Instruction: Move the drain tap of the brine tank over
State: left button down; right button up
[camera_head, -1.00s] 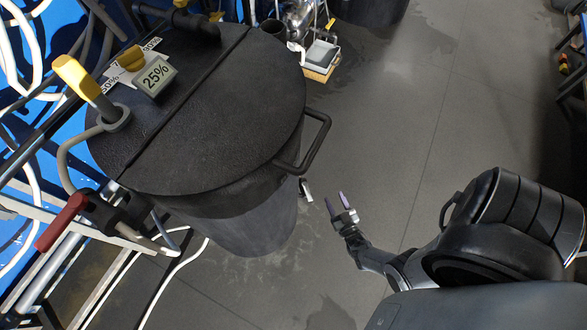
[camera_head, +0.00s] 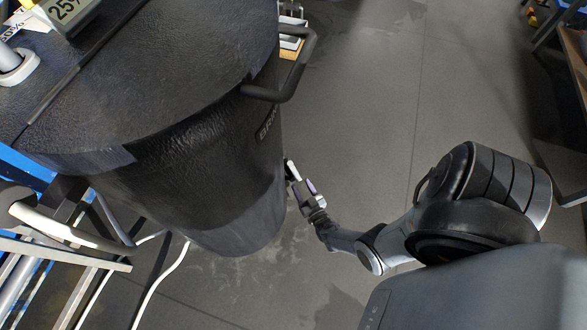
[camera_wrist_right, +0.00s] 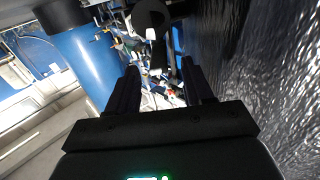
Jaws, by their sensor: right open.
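The brine tank (camera_head: 225,165) is a big black tub with a dark lid and a handle, filling the upper left of the head view. Its drain tap (camera_head: 290,168) shows as a small dark and pale piece at the right side wall. In the right wrist view a dark rounded piece with a hanging lever, apparently the tap (camera_wrist_right: 152,20), lies ahead between the fingers. My right gripper (camera_head: 302,187) is open, close to the tap in the head view; it also shows in the wrist view (camera_wrist_right: 160,85). Whether it touches the tap I cannot tell. My left gripper is out of view.
The tank wall (camera_wrist_right: 270,80) runs close along the right of the wrist view. A black tank handle (camera_head: 290,75) juts out above the tap. White hoses and a metal frame (camera_head: 70,255) stand at lower left. The grey floor (camera_head: 365,120) right of the tank is clear.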

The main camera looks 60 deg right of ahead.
aim_at(294, 172)
jog(key=b+x, duration=0.1)
jog(key=x, duration=0.5)
jog(key=shift+s+d, duration=0.15)
jog(key=shift+d, duration=0.05)
jog(key=shift+b+x, duration=0.45)
jog(key=shift+x, duration=0.4)
jog(key=shift+w, duration=0.2)
jog(key=shift+d, duration=0.1)
jog(key=c, duration=0.9)
jog(key=shift+s, duration=0.1)
grip_shut()
